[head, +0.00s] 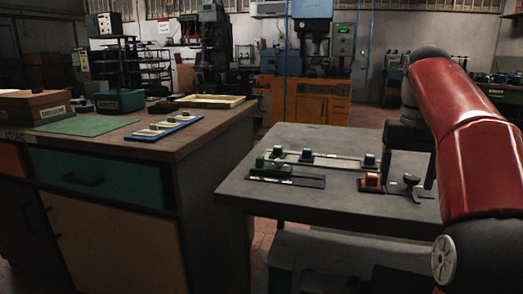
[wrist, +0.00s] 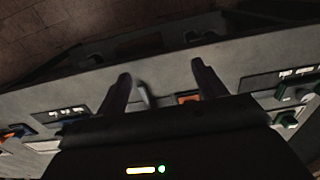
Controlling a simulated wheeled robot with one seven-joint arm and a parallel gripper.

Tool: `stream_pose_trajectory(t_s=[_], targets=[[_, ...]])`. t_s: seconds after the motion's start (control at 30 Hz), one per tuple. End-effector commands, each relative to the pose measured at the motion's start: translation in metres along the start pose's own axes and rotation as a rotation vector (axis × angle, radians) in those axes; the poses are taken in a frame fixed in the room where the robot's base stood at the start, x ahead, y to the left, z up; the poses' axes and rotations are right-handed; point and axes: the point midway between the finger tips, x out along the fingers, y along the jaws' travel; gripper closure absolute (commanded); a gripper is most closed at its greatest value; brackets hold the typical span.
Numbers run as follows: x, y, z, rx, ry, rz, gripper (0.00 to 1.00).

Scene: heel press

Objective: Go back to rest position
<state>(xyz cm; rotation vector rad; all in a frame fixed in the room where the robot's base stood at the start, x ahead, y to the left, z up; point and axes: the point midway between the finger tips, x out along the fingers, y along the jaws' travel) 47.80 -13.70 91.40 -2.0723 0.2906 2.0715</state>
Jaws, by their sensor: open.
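My gripper (wrist: 160,86) shows in the wrist view with two dark fingers spread apart. I see nothing held between them. Beyond the fingers lie the grey table top and, in the gap, part of a small red-orange block (wrist: 187,98) and a curved grey piece (wrist: 146,95). In the head view my red arm reaches in from the right, and its dark end hangs over the right side of the grey table (head: 290,205). The fingertips are not clear there. The red-orange block (head: 370,183) sits on the table beside a black knobbed fixture (head: 410,186), below the arm's end.
A light rail (head: 335,160) with several small dark blocks and a dark plate (head: 300,179) lie on the table. A wooden workbench (head: 205,140) at left carries a blue tray (head: 163,140), a green mat (head: 85,124) and a yellow tray (head: 210,101). The table's front left is clear.

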Motion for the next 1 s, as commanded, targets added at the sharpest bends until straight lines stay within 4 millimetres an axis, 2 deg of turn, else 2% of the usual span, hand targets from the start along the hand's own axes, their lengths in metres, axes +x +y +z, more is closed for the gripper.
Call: stream_pose_trajectory(t_s=[0.37,0.67,0.77,0.87,1.0], targets=[[0.007,-0.023,0.025,-0.042,0.060,0.015,0.30],[0.028,-0.048,0.067,-0.098,0.154,0.024,0.30],[0.044,-0.058,0.092,-0.127,0.204,0.023,0.30],[0.069,-0.067,0.125,-0.162,0.270,0.014,0.30],[0.116,-0.073,0.171,-0.210,0.361,-0.010,0.30]])
